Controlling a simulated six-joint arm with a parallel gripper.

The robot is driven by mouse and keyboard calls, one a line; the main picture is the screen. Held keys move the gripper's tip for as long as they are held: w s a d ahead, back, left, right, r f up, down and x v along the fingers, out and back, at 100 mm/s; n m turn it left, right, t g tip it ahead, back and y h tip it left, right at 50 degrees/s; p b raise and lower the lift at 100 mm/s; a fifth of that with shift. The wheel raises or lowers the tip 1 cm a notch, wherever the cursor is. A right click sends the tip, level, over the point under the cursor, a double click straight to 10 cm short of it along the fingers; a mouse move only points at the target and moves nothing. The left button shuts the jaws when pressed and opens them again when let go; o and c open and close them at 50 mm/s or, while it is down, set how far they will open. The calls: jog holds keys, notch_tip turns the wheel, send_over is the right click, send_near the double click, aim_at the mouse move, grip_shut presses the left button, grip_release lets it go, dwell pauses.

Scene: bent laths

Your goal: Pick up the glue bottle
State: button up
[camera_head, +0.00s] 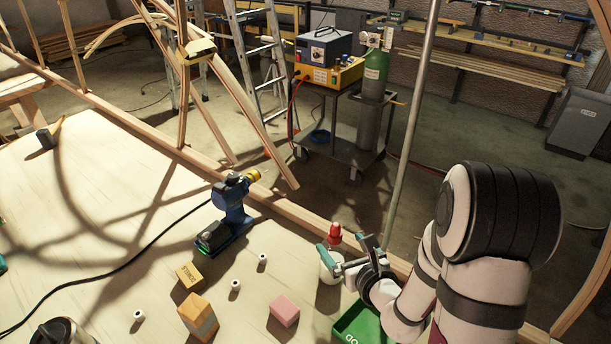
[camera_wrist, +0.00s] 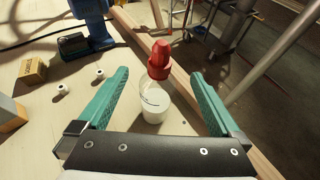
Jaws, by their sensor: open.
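The glue bottle is white with a red cap (camera_head: 335,232) and stands upright on the pale table near its wooden edge rail. In the wrist view its white body (camera_wrist: 154,106) and red nozzle lie between my two teal fingers, nearer the left one. My gripper (camera_head: 345,250) is open, with one finger on each side of the bottle. Clear space shows between the fingers and the bottle in the wrist view, and I see no contact. In the head view my gripper hides part of the bottle's right side.
A green box (camera_head: 357,326) stands right beside my wrist. A pink block (camera_head: 285,311), a wooden block (camera_head: 198,317), a small labelled block (camera_head: 189,276) and small white pieces lie to the left. A blue tool (camera_head: 233,205) with a black cable stands farther back. A wooden rail (camera_head: 290,214) edges the table.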

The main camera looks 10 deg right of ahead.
aim_at(338, 261)
notch_tip(338, 261, down, 6)
jog(key=shift+w+a+f, duration=0.1)
jog(key=shift+w+f, duration=0.05)
jog(key=shift+f, duration=0.1)
jog(key=x, duration=0.7)
jog(key=shift+w, duration=0.15)
jog(key=shift+r, duration=0.1)
grip_shut()
